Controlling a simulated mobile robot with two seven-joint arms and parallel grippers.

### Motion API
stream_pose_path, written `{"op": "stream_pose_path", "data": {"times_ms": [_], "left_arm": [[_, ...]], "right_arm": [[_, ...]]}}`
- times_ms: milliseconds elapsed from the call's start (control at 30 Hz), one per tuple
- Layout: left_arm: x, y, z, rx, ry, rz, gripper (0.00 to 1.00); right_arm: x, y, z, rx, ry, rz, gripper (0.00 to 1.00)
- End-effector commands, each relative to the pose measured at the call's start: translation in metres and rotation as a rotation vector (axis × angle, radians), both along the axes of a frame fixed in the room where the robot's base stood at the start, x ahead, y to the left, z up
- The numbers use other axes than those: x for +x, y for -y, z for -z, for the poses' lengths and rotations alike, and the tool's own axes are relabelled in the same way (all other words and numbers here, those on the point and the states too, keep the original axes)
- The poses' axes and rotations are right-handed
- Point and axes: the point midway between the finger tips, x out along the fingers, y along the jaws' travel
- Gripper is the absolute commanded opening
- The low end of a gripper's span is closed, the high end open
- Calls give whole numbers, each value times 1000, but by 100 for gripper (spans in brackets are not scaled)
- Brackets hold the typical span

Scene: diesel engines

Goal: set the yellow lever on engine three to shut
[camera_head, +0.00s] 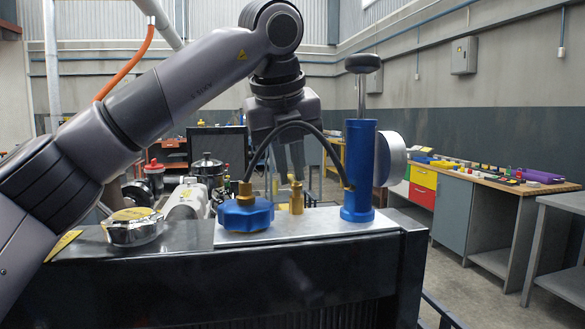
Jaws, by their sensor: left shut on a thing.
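My left gripper (291,174) reaches down from above, behind the black hose, with its fingers at the top of a small brass-yellow fitting (296,200). It is shut on the top of this fitting, which appears to be the yellow lever. The fitting stands on a light metal plate (325,226) on top of the dark engine housing (230,285). The fingers partly hide the lever's top, so its exact angle is unclear. No engine number is readable. My right gripper is out of view.
On the plate, a blue knob (246,214) stands left of the fitting and a blue pump cylinder (358,170) right of it. A black hose (258,152) arches between them. A silver cap (134,228) sits left. A workbench (480,182) stands at the right.

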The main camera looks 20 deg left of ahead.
Motion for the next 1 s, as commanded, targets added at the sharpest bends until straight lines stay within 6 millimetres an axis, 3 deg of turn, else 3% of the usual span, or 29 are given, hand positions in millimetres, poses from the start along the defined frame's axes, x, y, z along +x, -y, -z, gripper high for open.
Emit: {"op": "stream_pose_path", "data": {"times_ms": [633,667,733,1000], "left_arm": [[-1,-3,-2,-2,6,-61,0],[-1,-3,-2,-2,6,-61,18],[-1,-2,-2,-1,6,-60,40],[-1,-2,-1,-1,3,-57,40]], "right_arm": [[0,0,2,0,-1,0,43],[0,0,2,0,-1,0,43],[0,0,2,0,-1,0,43],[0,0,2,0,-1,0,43]]}}
